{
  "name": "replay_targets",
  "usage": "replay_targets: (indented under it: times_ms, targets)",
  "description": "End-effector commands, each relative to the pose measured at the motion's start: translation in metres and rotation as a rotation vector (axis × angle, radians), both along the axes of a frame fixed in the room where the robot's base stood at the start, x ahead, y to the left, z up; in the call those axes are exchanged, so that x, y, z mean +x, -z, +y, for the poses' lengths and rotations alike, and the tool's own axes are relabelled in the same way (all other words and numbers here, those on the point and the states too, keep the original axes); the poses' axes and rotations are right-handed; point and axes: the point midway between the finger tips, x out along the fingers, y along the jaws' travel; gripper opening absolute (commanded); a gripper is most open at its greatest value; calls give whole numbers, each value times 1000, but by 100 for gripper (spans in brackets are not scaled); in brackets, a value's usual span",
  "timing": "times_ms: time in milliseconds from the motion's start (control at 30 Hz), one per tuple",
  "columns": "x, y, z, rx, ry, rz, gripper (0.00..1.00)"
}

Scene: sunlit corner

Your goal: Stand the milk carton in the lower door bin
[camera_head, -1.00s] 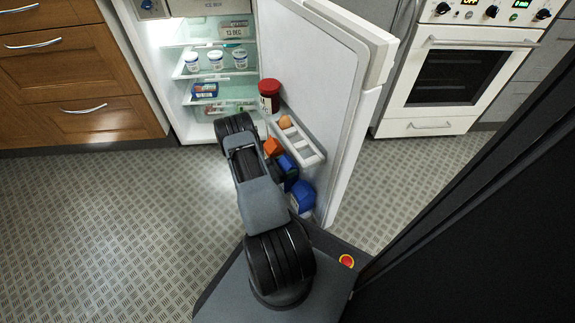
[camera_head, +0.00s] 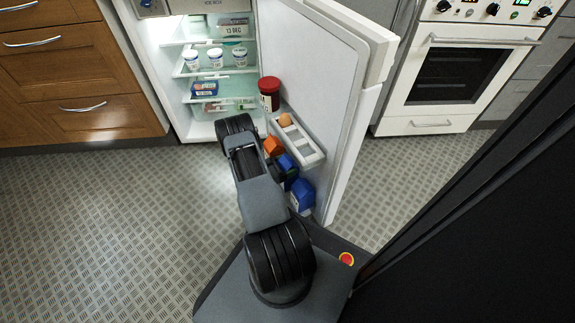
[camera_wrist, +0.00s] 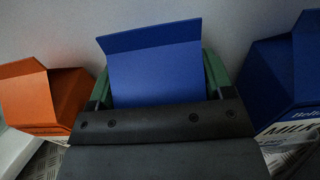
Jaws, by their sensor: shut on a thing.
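A blue carton (camera_wrist: 155,70), taken as the milk carton, stands between the green-padded fingers of my gripper (camera_wrist: 160,90). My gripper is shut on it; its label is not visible. In the head view, the held carton (camera_head: 287,164) is by the inner face of the open fridge door, below the egg rack, partly hidden by my arm. An orange carton (camera_wrist: 42,98) stands to its left in the wrist view, and another blue carton (camera_wrist: 285,85), marked MILK, to its right. The lower door bin is mostly hidden; I cannot tell whether the held carton rests in it.
The fridge door (camera_head: 340,100) stands open to the right of my arm. A door rack (camera_head: 297,138) with an egg (camera_head: 285,120) is above the cartons, with a red-lidded jar (camera_head: 269,93) beside it. Fridge shelves hold several small tubs. The floor at left is clear.

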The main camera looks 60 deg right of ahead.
Motion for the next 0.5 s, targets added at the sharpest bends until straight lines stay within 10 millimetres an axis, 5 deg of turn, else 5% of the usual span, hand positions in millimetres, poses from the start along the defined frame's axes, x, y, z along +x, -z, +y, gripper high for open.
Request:
replay_targets:
  times_ms: [100, 133, 367, 500]
  targets:
    - [0, 1, 0, -3, 0, -1, 3]
    - [0, 1, 0, -3, 0, -1, 77]
    - [0, 1, 0, -1, 0, 0, 99]
    - [0, 2, 0, -1, 0, 1, 100]
